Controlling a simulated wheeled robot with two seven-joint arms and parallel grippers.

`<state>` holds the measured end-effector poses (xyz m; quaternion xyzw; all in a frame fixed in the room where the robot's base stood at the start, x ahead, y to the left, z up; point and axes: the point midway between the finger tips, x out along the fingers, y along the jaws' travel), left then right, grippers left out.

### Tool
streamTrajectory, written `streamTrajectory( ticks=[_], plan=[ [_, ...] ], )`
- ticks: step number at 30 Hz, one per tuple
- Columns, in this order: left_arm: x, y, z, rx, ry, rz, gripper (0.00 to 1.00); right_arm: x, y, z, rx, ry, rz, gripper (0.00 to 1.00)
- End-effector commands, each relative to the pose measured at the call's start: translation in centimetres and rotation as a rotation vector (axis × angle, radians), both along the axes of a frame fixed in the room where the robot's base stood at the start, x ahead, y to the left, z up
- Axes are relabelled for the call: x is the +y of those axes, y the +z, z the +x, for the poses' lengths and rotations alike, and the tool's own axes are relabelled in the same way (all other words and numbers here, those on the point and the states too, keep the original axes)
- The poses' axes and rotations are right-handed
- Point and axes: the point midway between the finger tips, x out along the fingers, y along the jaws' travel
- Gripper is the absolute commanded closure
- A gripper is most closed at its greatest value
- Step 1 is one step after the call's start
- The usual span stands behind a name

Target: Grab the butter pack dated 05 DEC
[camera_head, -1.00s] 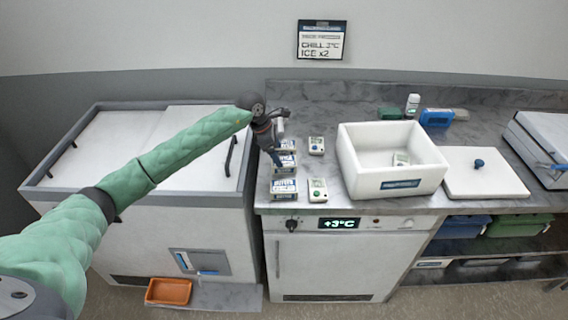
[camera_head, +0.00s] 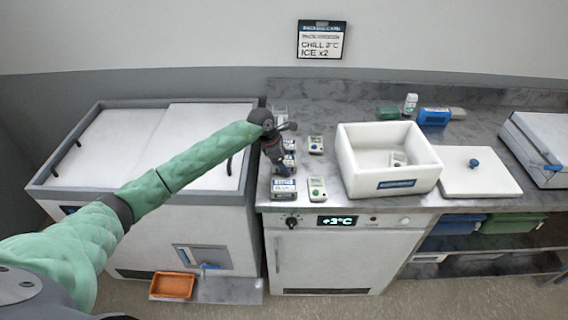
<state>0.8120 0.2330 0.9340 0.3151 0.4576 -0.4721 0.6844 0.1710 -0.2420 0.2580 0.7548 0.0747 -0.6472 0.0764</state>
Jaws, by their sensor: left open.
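Several small butter packs with white and dark blue labels stand in a column along the left end of the counter. The front pack (camera_head: 284,188) shows clearest, and another pack (camera_head: 290,161) behind it is partly covered by my gripper. The dates are too small to read, so I cannot tell which is 05 DEC. My left gripper (camera_head: 279,166) is open and points down over the middle of this column. I cannot tell whether it touches a pack. My right gripper is not in view.
Two small white devices, one nearer (camera_head: 317,189) and one farther (camera_head: 316,145), lie right of the packs. A white open box (camera_head: 430,165) holds another device (camera_head: 397,159). Its lid (camera_head: 481,184) lies to the right. A grey chest (camera_head: 100,200) stands left of the counter.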

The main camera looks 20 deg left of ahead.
Motion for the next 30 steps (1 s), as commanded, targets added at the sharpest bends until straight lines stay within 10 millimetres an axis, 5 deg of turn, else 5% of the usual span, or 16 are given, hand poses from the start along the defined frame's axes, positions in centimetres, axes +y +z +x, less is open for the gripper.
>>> streamTrajectory(
  ticks=[27,30],
  plan=[
    [0.03,-0.37,0.01,-0.001,-0.001,0.0,0.2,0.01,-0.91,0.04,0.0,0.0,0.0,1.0],
    [0.02,-0.3,0.0,-0.001,-0.001,0.0,0.38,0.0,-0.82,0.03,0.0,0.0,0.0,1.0]
  ],
)
